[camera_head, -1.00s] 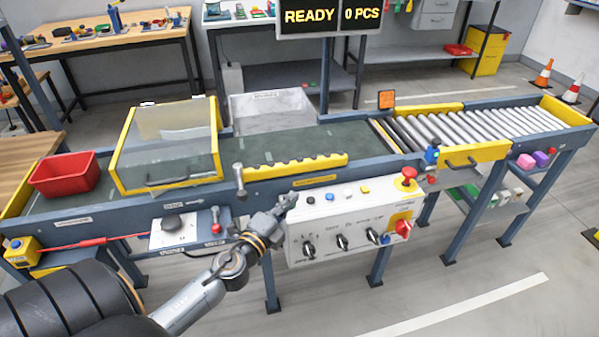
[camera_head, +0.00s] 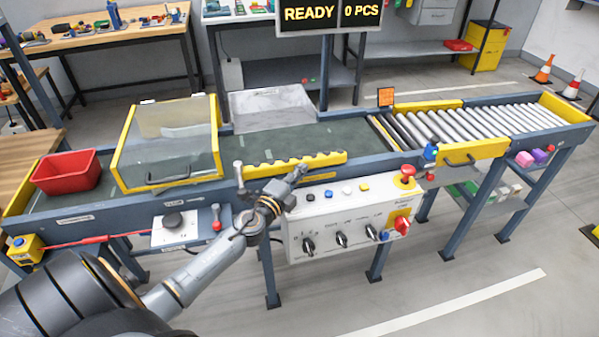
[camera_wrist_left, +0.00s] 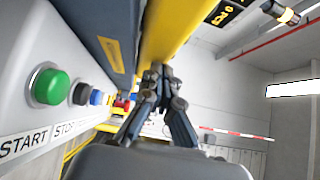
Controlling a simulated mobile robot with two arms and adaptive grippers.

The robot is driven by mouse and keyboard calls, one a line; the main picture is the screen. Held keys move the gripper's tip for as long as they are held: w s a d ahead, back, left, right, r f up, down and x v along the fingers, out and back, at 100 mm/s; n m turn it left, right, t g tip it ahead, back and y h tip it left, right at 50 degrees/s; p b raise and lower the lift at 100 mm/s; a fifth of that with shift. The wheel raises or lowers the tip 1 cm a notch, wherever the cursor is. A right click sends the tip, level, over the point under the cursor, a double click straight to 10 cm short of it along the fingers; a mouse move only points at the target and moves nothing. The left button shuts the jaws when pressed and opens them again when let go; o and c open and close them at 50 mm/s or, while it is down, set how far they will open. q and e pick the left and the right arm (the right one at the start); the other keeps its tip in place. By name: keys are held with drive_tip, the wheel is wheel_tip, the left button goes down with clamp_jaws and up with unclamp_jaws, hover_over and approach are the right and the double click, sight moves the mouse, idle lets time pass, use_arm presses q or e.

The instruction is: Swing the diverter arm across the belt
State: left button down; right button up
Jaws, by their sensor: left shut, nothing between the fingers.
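The diverter arm (camera_head: 295,166) is a yellow bar with a scalloped edge. It lies along the near side of the dark green belt (camera_head: 270,143), and a grey upright post with a knob (camera_head: 239,176) stands at its left end. My left gripper (camera_head: 302,172) is shut and empty, close to the near side of the bar's middle, above the control box. In the left wrist view the shut fingers (camera_wrist_left: 158,72) point along a yellow bar (camera_wrist_left: 165,28) overhead. Whether they touch it I cannot tell. My right gripper is not in view.
The white control box (camera_head: 330,222) with buttons, knobs and a red emergency stop (camera_head: 405,176) is just below my left gripper. The green start button (camera_wrist_left: 48,87) is close by. A clear-panelled yellow guard (camera_head: 170,145) covers the belt at left; a red bin (camera_head: 66,172) sits beyond it.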

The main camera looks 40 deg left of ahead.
use_arm(q)
drive_tip(key=shift+w, duration=0.1)
drive_tip(key=shift+w+a+r+n+y, duration=0.1)
drive_tip(key=shift+w+a+n+y, duration=0.55)
drive_tip(key=shift+y, duration=0.45)
drive_tip(key=w+a+n+g+y+b, duration=0.1)
drive_tip(key=y, duration=0.1)
drive_tip(key=w+a+n+g+y+b, duration=0.1)
drive_tip(key=a+n+y, duration=0.1)
drive_tip(key=w+a+n+g+y, duration=0.1)
drive_tip(key=w+a+y, duration=0.1)
drive_tip(key=shift+f+b, duration=0.2)
drive_tip(key=shift+b, duration=0.2)
drive_tip(key=shift+w+a+r, duration=0.1)
drive_tip(key=shift+w+a, duration=0.2)
drive_tip(key=shift+a, duration=0.4)
